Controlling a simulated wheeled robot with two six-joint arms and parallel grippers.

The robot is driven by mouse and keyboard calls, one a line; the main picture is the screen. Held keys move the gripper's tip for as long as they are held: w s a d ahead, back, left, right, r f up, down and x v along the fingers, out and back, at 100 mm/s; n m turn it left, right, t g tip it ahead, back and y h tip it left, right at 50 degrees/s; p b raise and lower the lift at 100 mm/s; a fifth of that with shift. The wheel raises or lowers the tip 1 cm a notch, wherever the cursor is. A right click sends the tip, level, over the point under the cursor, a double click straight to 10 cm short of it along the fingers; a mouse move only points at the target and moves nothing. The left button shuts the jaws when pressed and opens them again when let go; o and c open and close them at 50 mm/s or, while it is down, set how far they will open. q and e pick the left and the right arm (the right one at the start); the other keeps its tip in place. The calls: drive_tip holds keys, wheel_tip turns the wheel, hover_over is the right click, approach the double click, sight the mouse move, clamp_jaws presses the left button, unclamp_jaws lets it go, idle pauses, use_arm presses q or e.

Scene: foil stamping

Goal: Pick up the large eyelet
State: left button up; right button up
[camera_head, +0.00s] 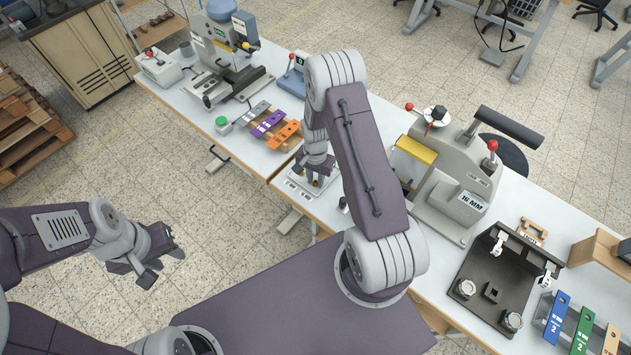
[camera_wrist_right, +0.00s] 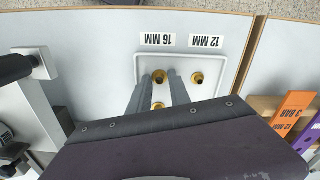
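A white tray (camera_wrist_right: 222,72) lies on the table in the right wrist view, with labels "16 MM" (camera_wrist_right: 157,39) and "12 MM" (camera_wrist_right: 206,41). A large brass eyelet (camera_wrist_right: 160,76) sits under the "16 MM" label. My right gripper (camera_wrist_right: 160,74) is open, its two grey fingers reaching over the tray on either side of this eyelet. Whether they touch it I cannot tell. A second brass eyelet (camera_wrist_right: 158,105) shows between the fingers, closer to the wrist. In the head view the right gripper (camera_head: 316,180) points down over the tray (camera_head: 296,188). My left gripper (camera_head: 164,268) is open and empty.
A smaller eyelet (camera_wrist_right: 197,78) is just right of the fingers. Orange (camera_head: 284,135) and purple (camera_head: 268,124) strips lie behind the tray. A press marked "16 MM" (camera_head: 456,185) stands to its right. The left gripper hangs over open floor.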

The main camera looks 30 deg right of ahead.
drive_tip(key=shift+s, duration=0.1)
clamp_jaws()
drive_tip(key=shift+r, duration=0.3)
drive_tip(key=r, duration=0.2)
drive_tip(key=r+b, duration=0.1)
drive_tip(key=r, duration=0.1)
drive_tip(key=shift+s+d, duration=0.1)
drive_tip(key=shift+d, duration=0.15)
drive_tip(key=s+d+r+b, duration=0.1)
drive_tip(key=s+d+r, duration=0.5)
drive_tip(key=s+d, duration=0.1)
drive_tip(key=shift+s+r, duration=0.25)
drive_tip(key=shift+s, duration=0.65)
drive_tip(key=shift+r+p, duration=1.45)
drive_tip(key=shift+r, duration=0.05)
